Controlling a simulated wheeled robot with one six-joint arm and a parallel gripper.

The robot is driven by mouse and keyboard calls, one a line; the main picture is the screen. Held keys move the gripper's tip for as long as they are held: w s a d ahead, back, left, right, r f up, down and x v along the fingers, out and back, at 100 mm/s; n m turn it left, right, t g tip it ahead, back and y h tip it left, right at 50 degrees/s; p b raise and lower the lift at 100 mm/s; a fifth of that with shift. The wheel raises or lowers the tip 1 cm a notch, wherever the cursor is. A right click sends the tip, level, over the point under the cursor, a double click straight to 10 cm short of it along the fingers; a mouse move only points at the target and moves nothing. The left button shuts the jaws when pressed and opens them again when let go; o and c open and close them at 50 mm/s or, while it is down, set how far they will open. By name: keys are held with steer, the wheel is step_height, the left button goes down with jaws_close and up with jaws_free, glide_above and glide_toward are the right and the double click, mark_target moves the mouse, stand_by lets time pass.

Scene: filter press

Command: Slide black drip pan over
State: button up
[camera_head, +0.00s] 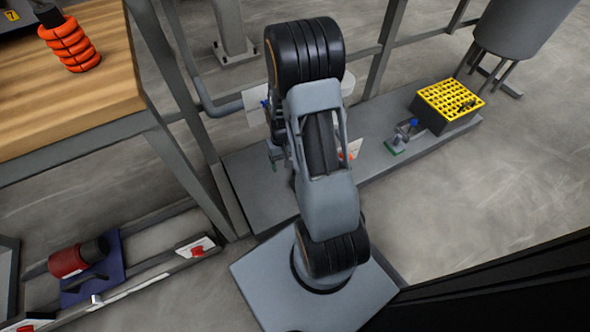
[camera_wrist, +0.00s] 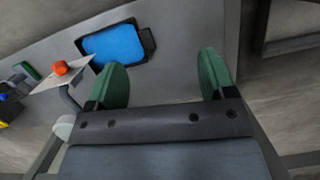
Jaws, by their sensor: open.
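In the wrist view, the black drip pan (camera_wrist: 149,40) lies on the grey ledge, with a bright blue surface inside its dark rim. A dark tab or handle sticks out at its right end. My gripper (camera_wrist: 164,80) is open and empty, with two green finger pads spread apart. The left pad is close to the pan's lower edge in the picture; I cannot tell if they touch. The right pad is over bare grey ledge. In the head view my arm hides the pan and most of the gripper.
An orange knob on a white plate (camera_wrist: 60,68) stands left of the pan. On the grey ledge (camera_head: 260,199) are a blue-capped green-based valve (camera_head: 400,138) and a yellow-topped rack (camera_head: 448,104). Grey frame posts and a wooden bench (camera_head: 70,110) stand to the left.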

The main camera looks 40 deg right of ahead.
steer(key=w+d+f+t, duration=0.1)
steer(key=d+f, duration=0.3)
steer(key=f, duration=0.5)
steer(key=w+d+f+n+t, duration=0.1)
steer(key=w+d+f, duration=0.3)
steer(key=f, duration=0.6)
steer(key=shift+w+h, duration=0.3)
steer(key=shift+h, duration=0.1)
steer(key=shift+a+f, duration=0.1)
steer(key=shift+f, duration=0.1)
step_height(320, 180, down, 14)
steer(key=b, duration=0.6)
steer(key=shift+r, duration=0.2)
steer(key=shift+c, duration=0.2)
